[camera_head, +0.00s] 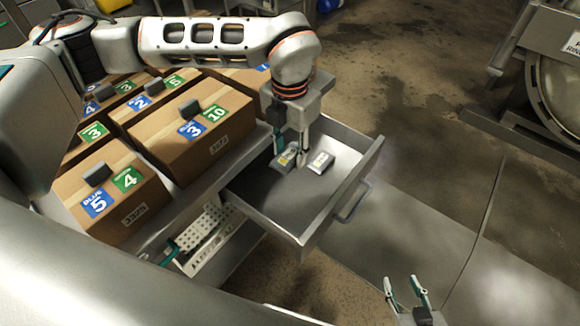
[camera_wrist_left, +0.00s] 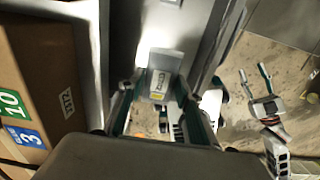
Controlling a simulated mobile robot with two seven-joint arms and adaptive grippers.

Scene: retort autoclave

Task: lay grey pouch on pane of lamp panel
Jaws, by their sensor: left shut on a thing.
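My left gripper (camera_head: 291,152) reaches down into an open metal drawer (camera_head: 270,205). It is shut on a grey pouch (camera_head: 286,159), which shows between the fingers in the left wrist view (camera_wrist_left: 160,75) with a pale and yellow label. I cannot tell whether this pouch still touches the drawer floor. A second grey pouch (camera_head: 320,162) lies flat in the drawer, just right of the gripper. My right gripper (camera_head: 405,292) is open and empty at the lower right, over the floor. I cannot make out the lamp panel or its pane in either view.
Several cartons with blue and green number labels (camera_head: 190,130) stand left of the drawer, grey blocks on top. A white perforated rack (camera_head: 205,235) sits below the drawer's left side. A round metal vessel (camera_head: 555,95) stands at the far right. The floor between is clear.

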